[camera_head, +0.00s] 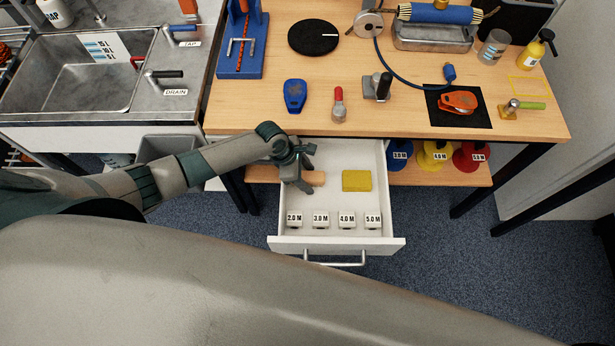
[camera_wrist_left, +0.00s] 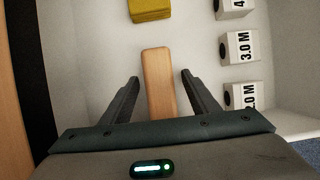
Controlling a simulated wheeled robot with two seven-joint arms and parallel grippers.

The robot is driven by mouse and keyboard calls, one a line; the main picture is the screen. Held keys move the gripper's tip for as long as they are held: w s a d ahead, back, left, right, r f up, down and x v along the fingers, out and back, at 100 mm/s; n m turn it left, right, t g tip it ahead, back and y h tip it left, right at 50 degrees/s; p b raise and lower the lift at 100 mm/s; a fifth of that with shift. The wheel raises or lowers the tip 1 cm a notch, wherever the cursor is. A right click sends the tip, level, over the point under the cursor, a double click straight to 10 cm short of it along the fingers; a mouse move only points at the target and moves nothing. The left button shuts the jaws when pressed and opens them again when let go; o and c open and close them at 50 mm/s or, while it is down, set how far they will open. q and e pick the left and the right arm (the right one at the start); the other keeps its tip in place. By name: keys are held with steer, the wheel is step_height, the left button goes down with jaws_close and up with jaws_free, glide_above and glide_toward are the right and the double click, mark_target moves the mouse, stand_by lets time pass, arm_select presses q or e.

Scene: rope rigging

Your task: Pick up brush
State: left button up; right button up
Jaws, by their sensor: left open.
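A light-wood bar with rounded ends (camera_wrist_left: 158,75), which looks like the brush, lies in the open drawer (camera_head: 335,243); no bristles show. In the head view only its right end (camera_head: 318,178) shows beside my gripper. My left gripper (camera_head: 299,180) is over the drawer's left part, its fingers pointing down into it. In the left wrist view the open fingers (camera_wrist_left: 160,80) are on either side of the bar, with gaps on both sides. I cannot tell how far above the drawer floor the fingertips are. My right gripper is not in view.
A yellow block (camera_head: 356,181) lies right of the bar in the drawer. Several white labelled blocks, one marked 3.0 M (camera_head: 320,220), line the drawer's front. The wooden table (camera_head: 400,110) overhangs behind, with tools on it. A sink (camera_head: 85,85) stands to the left.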

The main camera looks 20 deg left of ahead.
mark_target(313, 176)
arm_select(q)
steer(key=c, duration=1.2)
steer(key=shift+o, duration=0.2)
steer(key=shift+w+r+b, duration=0.1)
steer(key=shift+r+b, duration=0.05)
steer(key=shift+b, duration=0.2)
steer(key=shift+r, duration=0.35)
step_height(313, 176, up, 4)
steer(key=shift+f+b, duration=0.1)
steer(key=shift+b, duration=0.35)
steer(key=s+d+r+b, duration=0.1)
steer(key=s+d+r, duration=0.4)
steer(key=s, duration=0.5)
steer(key=shift+s+d+r, duration=0.2)
steer(key=shift+d+r, duration=0.15)
steer(key=shift+r, duration=0.55)
